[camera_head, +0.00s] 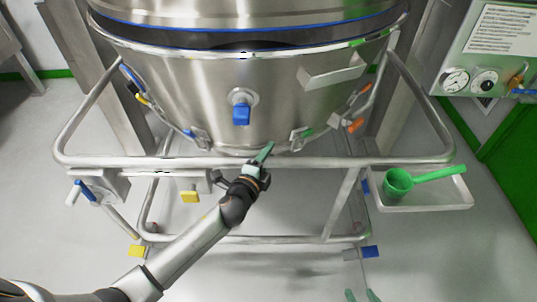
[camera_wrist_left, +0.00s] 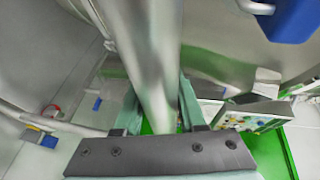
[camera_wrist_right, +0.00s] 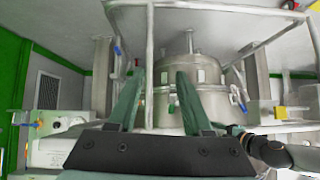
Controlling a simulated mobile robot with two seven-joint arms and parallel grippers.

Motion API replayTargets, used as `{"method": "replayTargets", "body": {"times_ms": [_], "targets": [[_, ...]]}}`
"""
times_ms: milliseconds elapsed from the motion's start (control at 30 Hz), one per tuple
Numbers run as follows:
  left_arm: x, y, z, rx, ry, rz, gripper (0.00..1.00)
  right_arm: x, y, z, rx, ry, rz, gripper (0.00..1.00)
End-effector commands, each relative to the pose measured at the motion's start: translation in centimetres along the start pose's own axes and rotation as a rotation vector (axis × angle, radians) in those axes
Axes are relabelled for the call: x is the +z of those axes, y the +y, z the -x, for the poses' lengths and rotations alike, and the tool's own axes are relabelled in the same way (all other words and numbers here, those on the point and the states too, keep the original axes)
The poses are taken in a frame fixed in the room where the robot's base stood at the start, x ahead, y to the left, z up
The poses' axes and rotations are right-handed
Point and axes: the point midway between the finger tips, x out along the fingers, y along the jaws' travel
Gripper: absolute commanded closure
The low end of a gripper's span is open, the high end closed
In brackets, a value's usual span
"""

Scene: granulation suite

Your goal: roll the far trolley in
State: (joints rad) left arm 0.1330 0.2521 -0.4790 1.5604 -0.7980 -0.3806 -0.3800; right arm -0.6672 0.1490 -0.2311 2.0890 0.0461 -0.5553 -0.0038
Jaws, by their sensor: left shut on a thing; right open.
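The trolley (camera_head: 320,162) is a frame of steel tubes around a large steel bowl (camera_head: 190,85), with its front bar running across the head view. My left gripper (camera_head: 262,156) is shut on this front bar, right of its middle; in the left wrist view the green fingers lie on either side of the bar (camera_wrist_left: 150,50). My right gripper (camera_head: 362,296) is at the bottom edge of the head view, open and empty, apart from the trolley. In the right wrist view, its fingers (camera_wrist_right: 157,82) stand apart before the bowl and frame. The trolley's wheels are not clear.
A side tray (camera_head: 425,198) on the right holds a green scoop (camera_head: 400,183). A blue-handled fitting (camera_head: 85,190) sticks out at the left. Low yellow (camera_head: 137,251) and blue (camera_head: 371,252) tabs show near the floor. A gauge panel (camera_head: 480,75) stands at right. The front floor is clear.

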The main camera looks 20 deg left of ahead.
Motion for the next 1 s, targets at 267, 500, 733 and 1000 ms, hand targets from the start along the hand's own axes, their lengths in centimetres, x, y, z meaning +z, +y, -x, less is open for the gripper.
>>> {"method": "replayTargets", "body": {"times_ms": [267, 500, 733, 1000], "targets": [[0.6, -0.3, -1.3, -0.001, -0.002, -0.003, 1.0, -0.3, 0.1, -0.1, 0.002, 0.011, 0.003, 0.5], [1.5, -0.9, -2.9, -0.004, -0.007, -0.001, 1.0, -1.2, 0.3, 0.0, 0.007, 0.044, 0.012, 0.5], [1.5, -1.0, -2.9, -0.006, -0.008, -0.002, 0.57, -1.6, 0.5, 0.0, 0.009, 0.052, 0.02, 0.5], [1.3, -0.8, -2.8, -0.003, -0.004, -0.001, 0.31, -1.4, 0.5, 0.0, 0.009, 0.048, 0.019, 0.5]]}}
